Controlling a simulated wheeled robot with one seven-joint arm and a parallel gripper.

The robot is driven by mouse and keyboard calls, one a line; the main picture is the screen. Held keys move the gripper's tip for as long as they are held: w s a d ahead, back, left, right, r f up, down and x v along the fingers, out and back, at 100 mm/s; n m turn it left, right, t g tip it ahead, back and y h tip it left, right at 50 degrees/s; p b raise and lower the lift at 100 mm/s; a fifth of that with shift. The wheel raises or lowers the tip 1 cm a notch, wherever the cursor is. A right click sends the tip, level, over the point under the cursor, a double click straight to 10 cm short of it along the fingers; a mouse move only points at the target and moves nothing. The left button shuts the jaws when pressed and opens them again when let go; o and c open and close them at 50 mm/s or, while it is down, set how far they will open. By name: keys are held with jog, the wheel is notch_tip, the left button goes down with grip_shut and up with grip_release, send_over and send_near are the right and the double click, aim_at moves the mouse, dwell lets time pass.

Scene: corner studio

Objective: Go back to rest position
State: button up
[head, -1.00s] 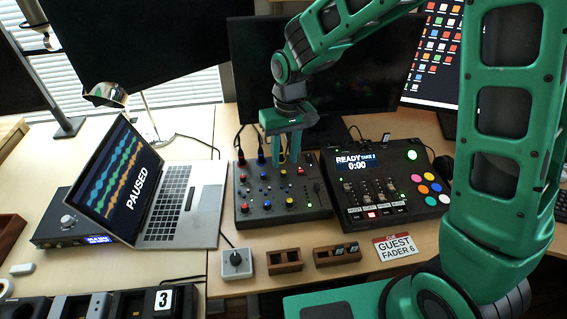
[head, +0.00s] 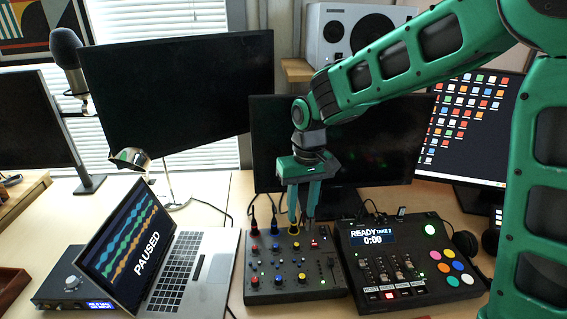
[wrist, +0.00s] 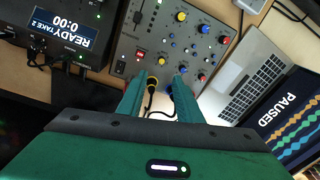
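My gripper (head: 302,217) hangs fingers-down over the back edge of the black mixer (head: 325,287) in the head view. Its two green fingers are apart with no object clamped between them. In the wrist view the gripper (wrist: 161,80) is also open. A yellow-ringed plug (wrist: 151,82) and a blue plug (wrist: 178,81) on the mixer's cable edge show between or beside the fingers. The exact height above the mixer cannot be told. My green arm reaches in from the right of the head view.
A recorder with coloured pads (head: 413,262) stands right of the mixer. A laptop (head: 215,262) reading PAUSED is on the left. A dark monitor (head: 400,140) stands behind my gripper.

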jog(key=s+d+r+m, duration=0.2)
jog(key=s+d, duration=0.1)
jog(key=d, duration=0.5)
jog(key=s+d+r+m+h, duration=0.1)
jog(key=s+d, duration=0.3)
jog(key=d, duration=0.3)
jog(key=s+d+r+m, duration=0.2)
jog(key=s+d, duration=0.1)
jog(key=d, duration=0.5)
jog(key=s+d+m, duration=0.2)
jog(key=s+d, duration=0.2)
jog(key=s, duration=0.4)
jog(key=s+d+m, duration=0.2)
jog(key=s+d, duration=0.2)
jog(key=s, duration=0.5)
jog(key=shift+d+f+y, duration=0.15)
jog(key=shift+f+y, duration=0.15)
jog(key=shift+f, duration=0.05)
jog(key=shift+w, duration=0.1)
jog(key=shift+w+f, duration=0.25)
jog(key=shift+w, duration=0.35)
